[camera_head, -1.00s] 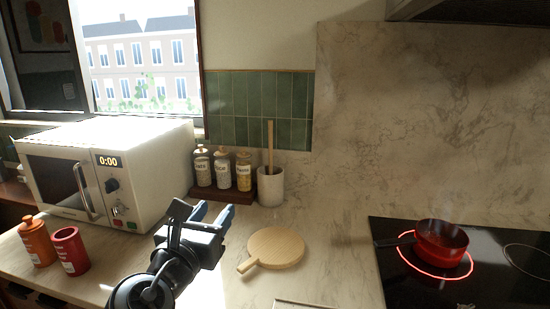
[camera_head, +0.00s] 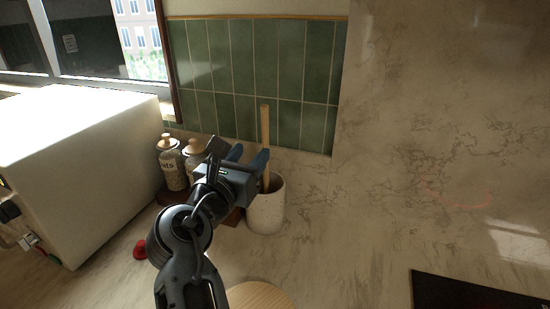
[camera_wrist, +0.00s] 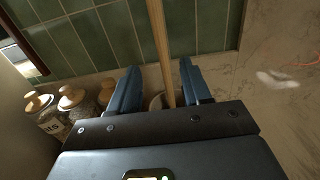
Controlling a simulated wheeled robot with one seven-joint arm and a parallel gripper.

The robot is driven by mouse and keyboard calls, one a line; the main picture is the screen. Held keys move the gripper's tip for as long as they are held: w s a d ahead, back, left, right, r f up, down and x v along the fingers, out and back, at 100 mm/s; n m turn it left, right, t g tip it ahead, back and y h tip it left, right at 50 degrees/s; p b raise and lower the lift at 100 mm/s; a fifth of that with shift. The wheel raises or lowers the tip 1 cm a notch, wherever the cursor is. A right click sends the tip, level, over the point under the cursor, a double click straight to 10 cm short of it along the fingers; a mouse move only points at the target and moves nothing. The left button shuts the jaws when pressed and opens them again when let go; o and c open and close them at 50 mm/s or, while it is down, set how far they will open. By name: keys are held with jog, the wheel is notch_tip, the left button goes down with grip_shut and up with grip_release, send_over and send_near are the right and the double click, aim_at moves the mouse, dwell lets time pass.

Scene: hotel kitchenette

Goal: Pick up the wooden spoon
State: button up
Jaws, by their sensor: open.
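The wooden spoon (camera_head: 265,140) stands upright in a white speckled crock (camera_head: 266,208) against the back wall; only its handle shows. My gripper (camera_head: 248,158) is open at the crock's rim height, close to the handle. In the wrist view the spoon handle (camera_wrist: 162,50) rises between the two blue fingers of my gripper (camera_wrist: 155,85), with gaps on both sides. The crock is mostly hidden behind the gripper there.
Glass jars with wooden lids (camera_head: 172,163) stand on a dark rack left of the crock. A white microwave (camera_head: 85,170) is further left. A round wooden board (camera_head: 258,297) lies in front, and a black cooktop (camera_head: 470,292) is at the lower right. Green tiles (camera_head: 250,70) are close behind.

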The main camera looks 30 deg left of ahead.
aim_at(264, 140)
jog(key=shift+b+x, duration=0.45)
jog(key=shift+x, duration=0.35)
jog(key=b+x, duration=0.5)
jog(key=shift+w+d+f, duration=0.1)
jog(key=shift+w+f, duration=0.05)
jog(key=shift+w, duration=0.65)
jog(key=shift+r, duration=0.2)
grip_shut()
